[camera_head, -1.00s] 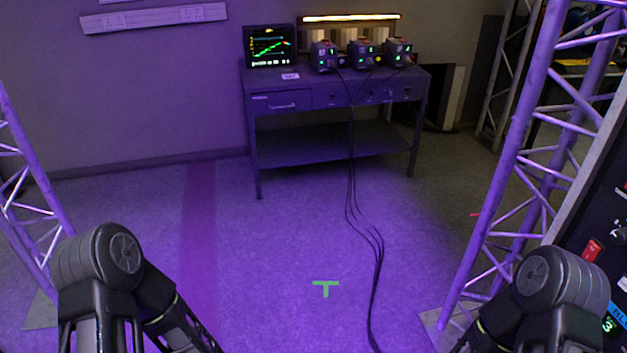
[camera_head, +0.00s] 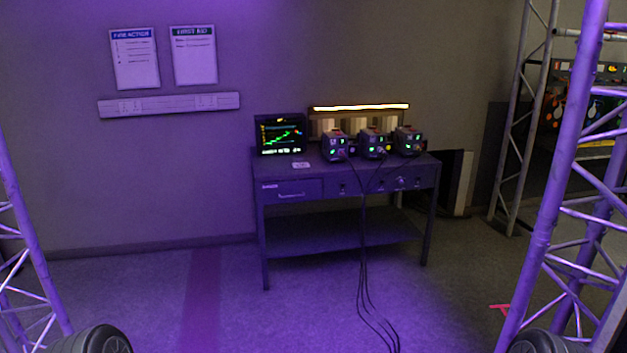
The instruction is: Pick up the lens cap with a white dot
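I cannot make out a lens cap with a white dot anywhere in the head view. A workbench (camera_head: 345,180) stands against the back wall, with a monitor (camera_head: 281,134) and several small boxy devices with green lights on top. A small pale item (camera_head: 301,165) lies on the bench top in front of the monitor; it is too small to identify. Only the rounded tops of my two arms show at the bottom edge. Both grippers are out of the picture.
Black cables (camera_head: 363,270) hang from the bench and run along the floor. A truss (camera_head: 565,190) stands on the right and another truss (camera_head: 28,240) on the left. Floor between them is open apart from the cables. Two posters (camera_head: 194,55) hang on the wall.

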